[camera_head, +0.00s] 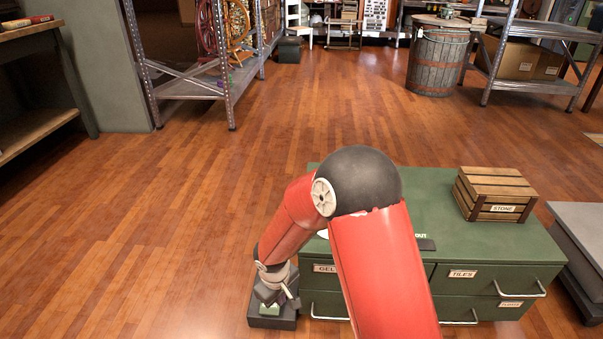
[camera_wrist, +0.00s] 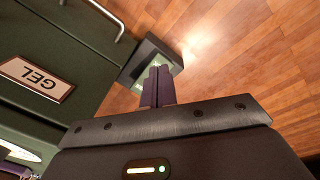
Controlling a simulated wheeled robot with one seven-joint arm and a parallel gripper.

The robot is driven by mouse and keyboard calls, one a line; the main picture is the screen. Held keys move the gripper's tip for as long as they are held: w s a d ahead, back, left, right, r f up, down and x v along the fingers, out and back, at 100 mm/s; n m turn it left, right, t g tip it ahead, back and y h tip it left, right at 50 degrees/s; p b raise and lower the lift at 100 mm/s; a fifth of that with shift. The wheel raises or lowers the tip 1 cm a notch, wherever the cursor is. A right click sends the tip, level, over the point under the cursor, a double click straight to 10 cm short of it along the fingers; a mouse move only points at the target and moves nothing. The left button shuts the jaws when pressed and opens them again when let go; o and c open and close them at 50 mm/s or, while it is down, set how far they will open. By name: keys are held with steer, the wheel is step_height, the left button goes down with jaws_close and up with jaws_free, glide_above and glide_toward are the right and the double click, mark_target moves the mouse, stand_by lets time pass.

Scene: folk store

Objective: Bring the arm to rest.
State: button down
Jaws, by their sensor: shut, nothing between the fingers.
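My red arm with its dark round elbow bends over the green drawer cabinet (camera_head: 455,220) and hangs down at its left end. My gripper (camera_head: 272,300) points downward beside the cabinet's left front corner. In the wrist view my gripper (camera_wrist: 158,75) has its two dark fingers together with nothing between them. A small dark box with a pale green top (camera_head: 270,318) is just below the fingers; it also shows in the wrist view (camera_wrist: 172,52). I cannot tell whether the fingertips touch it.
A wooden crate labelled STONE (camera_head: 495,193) stands on the cabinet's right part. A drawer labelled GEL (camera_wrist: 38,76) is close to the gripper, with a metal handle. A grey unit (camera_head: 583,232) is at right. Open wooden floor (camera_head: 150,220) lies left and behind.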

steer(key=s+d+r+m+t, duration=0.1)
steer(key=d+r+m, duration=0.1)
steer(key=d+r, duration=0.45)
steer(key=s+d+r+m+p, duration=0.1)
steer(key=d+r, duration=0.2)
steer(key=r, duration=0.6)
steer(key=s+d+r+m+t, duration=0.1)
steer(key=d+r+m, duration=0.1)
steer(key=d+r, duration=0.35)
steer(key=s+d+r+m+t+p, duration=0.1)
steer(key=s+d+r+m, duration=0.3)
steer(key=s+r, duration=0.8)
steer(key=s+d+t, duration=0.1)
steer(key=s+d, duration=0.1)
steer(key=s, duration=0.1)
steer(key=shift+s+r+p, duration=0.2)
steer(key=shift+r+p, duration=0.2)
